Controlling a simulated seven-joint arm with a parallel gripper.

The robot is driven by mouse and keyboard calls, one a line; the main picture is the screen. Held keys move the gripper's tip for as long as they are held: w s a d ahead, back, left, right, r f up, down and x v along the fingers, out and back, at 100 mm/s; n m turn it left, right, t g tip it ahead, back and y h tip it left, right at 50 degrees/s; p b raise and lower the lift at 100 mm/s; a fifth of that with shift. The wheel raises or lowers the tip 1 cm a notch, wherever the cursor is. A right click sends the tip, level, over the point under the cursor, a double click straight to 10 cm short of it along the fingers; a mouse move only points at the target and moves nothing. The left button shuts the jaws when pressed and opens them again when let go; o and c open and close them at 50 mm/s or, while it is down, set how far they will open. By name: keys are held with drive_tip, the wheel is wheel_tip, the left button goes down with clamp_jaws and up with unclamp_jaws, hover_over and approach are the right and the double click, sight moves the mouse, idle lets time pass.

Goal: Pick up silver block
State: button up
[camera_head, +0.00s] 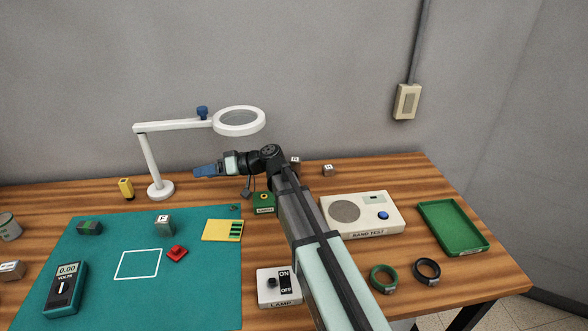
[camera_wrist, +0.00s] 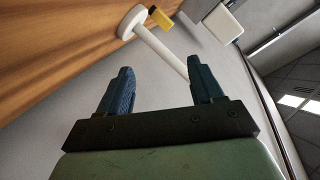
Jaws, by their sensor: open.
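A grey, silver-looking block (camera_head: 164,225) with a white label marked F stands on the green mat (camera_head: 200,275), near its back. Two smaller greyish blocks with letter labels are at the table's back: one (camera_head: 295,160) beside my arm and partly hidden by it, one (camera_head: 328,170) farther right. My gripper (camera_head: 205,171) is above the table's back, right of the lamp's base and away from the F block. In the wrist view its two blue fingers (camera_wrist: 162,70) are apart with nothing held between them. No silver block shows in the wrist view.
A white magnifier lamp (camera_head: 156,165) stands just left of my gripper; its ring hangs above. A yellow block (camera_head: 126,188), red piece (camera_head: 177,254), yellow card (camera_head: 222,230) and meter (camera_head: 66,288) are around the mat. A band tester (camera_head: 390,230) and green tray (camera_head: 453,228) are right.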

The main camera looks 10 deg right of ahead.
drive_tip(key=s+d+n, duration=0.1)
drive_tip(key=d+n, duration=0.1)
drive_tip(key=d, duration=0.8)
drive_tip(key=n+h, duration=0.1)
drive_tip(key=n, duration=0.5)
approach(295, 159)
drive_tip(key=shift+h, duration=0.3)
drive_tip(key=x, duration=1)
drive_tip(key=shift+a+f, duration=0.1)
drive_tip(key=shift+f, duration=0.1)
drive_tip(key=shift+c, duration=0.2)
clamp_jaws()
